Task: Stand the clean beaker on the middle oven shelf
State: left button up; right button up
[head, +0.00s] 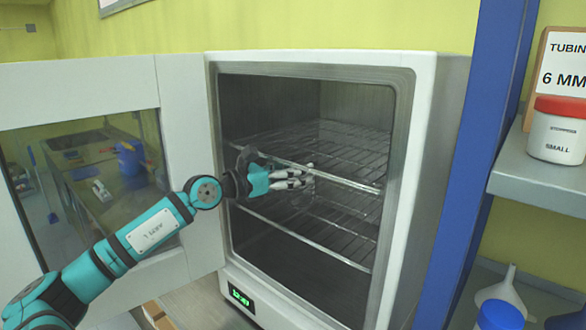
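The oven (428,130) stands open, its door swung out to the left. Two wire shelves show inside: an upper one (345,155) and a lower one (335,235). My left gripper (304,177) reaches in through the opening, its fingertips close to the upper shelf's front bar. A faint clear glass shape (303,198), which looks like the beaker, shows at and below the fingers. Its outline is too faint to tell whether it is gripped or what it rests on. My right gripper is not in view.
A blue upright (480,130) stands right of the oven. A side shelf (535,180) holds a red-lidded white jar (557,135) and a sign (562,65). A white funnel (505,290) is below.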

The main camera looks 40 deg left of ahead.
pick_arm(q)
jog(key=shift+f, duration=0.15)
jog(key=o, duration=1.2)
jog(key=shift+r, duration=0.3)
jog(key=b+v, duration=0.1)
jog(key=v, duration=0.1)
jog(key=b+v, duration=0.2)
jog(key=f+b+v, duration=0.1)
jog(key=b, duration=0.1)
jog(key=shift+s+a, duration=0.1)
jog(key=shift+s, duration=0.3)
jog(key=shift+r+b+v, duration=0.2)
jog(key=shift+b+v, duration=0.4)
jog(key=shift+v, duration=0.95)
jog(key=shift+r+b+v, duration=0.2)
jog(key=shift+b+v, duration=0.35)
jog(key=shift+v, duration=1)
